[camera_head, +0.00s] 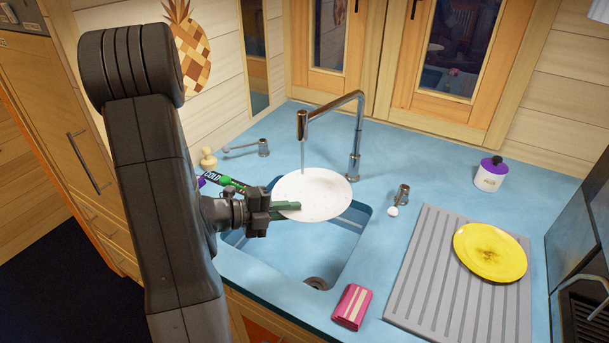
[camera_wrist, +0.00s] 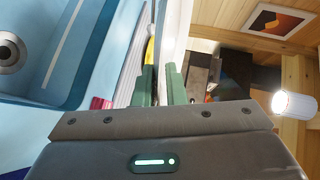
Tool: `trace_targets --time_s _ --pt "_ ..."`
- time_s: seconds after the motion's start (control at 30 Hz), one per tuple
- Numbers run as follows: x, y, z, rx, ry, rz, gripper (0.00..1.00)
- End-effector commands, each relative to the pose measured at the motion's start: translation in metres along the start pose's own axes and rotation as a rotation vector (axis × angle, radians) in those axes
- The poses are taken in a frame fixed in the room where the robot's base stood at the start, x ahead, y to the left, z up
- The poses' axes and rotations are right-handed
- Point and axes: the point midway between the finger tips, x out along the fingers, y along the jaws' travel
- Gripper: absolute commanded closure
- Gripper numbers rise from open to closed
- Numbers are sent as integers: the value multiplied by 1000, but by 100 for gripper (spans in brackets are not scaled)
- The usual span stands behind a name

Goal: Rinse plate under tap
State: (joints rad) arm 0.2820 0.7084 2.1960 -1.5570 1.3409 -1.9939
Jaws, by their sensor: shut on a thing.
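My gripper (camera_head: 288,207) has green fingers and is shut on the left edge of a white plate (camera_head: 318,193). The plate is held above the sink (camera_head: 300,255), near its back edge, with its face turned up in the head view. In the wrist view the plate (camera_wrist: 176,35) shows edge-on between the green fingers (camera_wrist: 160,85). The chrome tap (camera_head: 355,130) arches over the plate. A thin pale stream seems to fall from its spout onto the plate. The sink drain shows below, clear of the plate.
A yellow plate (camera_head: 490,252) with a brown stain lies on a grey ribbed drainer (camera_head: 420,275) at right. A pink packet or sponge (camera_head: 352,307) lies at the counter's front. A purple-lidded jar (camera_head: 490,174) stands behind.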

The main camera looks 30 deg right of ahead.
Motion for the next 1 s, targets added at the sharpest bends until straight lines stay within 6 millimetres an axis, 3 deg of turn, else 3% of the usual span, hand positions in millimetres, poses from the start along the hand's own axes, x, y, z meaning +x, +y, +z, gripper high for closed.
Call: trace_targets --time_s 0.17,0.7,1.0 --pt "-2 -5 -5 0 0 -1 100" --pt "-20 -25 -49 1 -1 -1 100" --pt "-22 -27 -54 1 0 -1 100"
